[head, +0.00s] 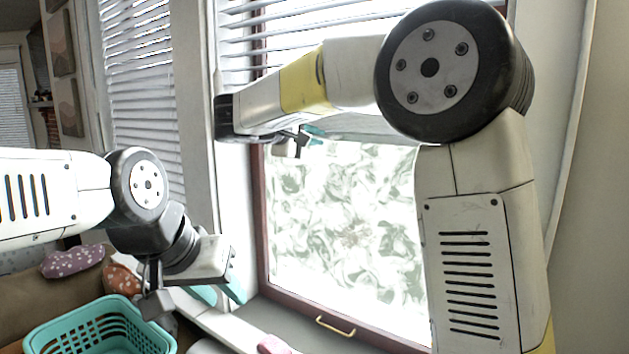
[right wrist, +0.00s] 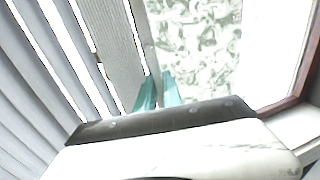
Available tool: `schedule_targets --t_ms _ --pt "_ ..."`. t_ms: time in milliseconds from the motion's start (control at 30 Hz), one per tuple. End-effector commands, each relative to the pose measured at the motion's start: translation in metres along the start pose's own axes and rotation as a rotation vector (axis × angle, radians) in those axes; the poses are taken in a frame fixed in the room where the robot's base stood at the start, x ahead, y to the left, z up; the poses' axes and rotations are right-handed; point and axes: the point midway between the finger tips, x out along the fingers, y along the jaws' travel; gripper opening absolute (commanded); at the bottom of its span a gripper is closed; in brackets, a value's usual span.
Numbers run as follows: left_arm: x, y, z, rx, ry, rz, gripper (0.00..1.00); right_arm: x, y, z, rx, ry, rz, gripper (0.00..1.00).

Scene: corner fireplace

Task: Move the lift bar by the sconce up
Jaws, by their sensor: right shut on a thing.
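The lift bar is the pale bottom rail (head: 365,130) of the raised blind in the framed window. It shows in the head view just under my right forearm, which hides much of it. My right gripper (head: 313,135) is at the rail's left part. In the right wrist view, the teal fingers of my right gripper (right wrist: 160,91) are close together, shut on the thin edge of the lift bar (right wrist: 145,40). My left gripper (head: 219,291) is open and empty, low by the window sill, with its teal fingers apart. No sconce is in view.
A teal basket (head: 100,330) stands at lower left, near patterned cushions (head: 72,261). Another blind (head: 140,95) hangs lowered on the left. The window sash has a brass handle (head: 335,326) at its bottom. Patterned glass (head: 345,230) fills the opening below the rail.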

Motion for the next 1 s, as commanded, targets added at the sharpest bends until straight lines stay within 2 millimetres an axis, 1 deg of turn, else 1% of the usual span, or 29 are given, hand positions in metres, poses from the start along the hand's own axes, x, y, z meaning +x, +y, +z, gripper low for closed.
schedule_targets --t_ms 33,200,300,400,500,700,1000 --pt "0.000 0.000 0.000 0.000 0.000 0.000 0.36 -0.005 0.021 -0.001 0.011 0.005 0.003 0.00" --pt "0.000 0.000 0.000 0.000 0.000 0.000 0.36 -0.017 0.079 -0.001 0.008 0.004 0.003 0.00" --pt "0.000 0.000 0.000 0.000 0.000 0.000 0.36 -0.024 0.110 -0.001 0.007 0.003 0.003 0.00" --pt "0.000 0.000 0.000 0.000 0.000 0.000 0.36 -0.028 0.132 -0.001 0.005 0.004 0.002 0.00" --pt "0.000 0.000 0.000 0.000 0.000 0.000 0.36 -0.032 0.152 -0.001 0.004 0.003 0.003 0.00" --pt "0.000 0.000 0.000 0.000 0.000 0.000 0.36 -0.039 0.183 -0.003 0.003 0.004 0.002 0.00" --pt "0.000 0.000 0.000 0.000 0.000 0.000 0.36 -0.045 0.223 -0.005 0.001 0.000 -0.001 0.00"
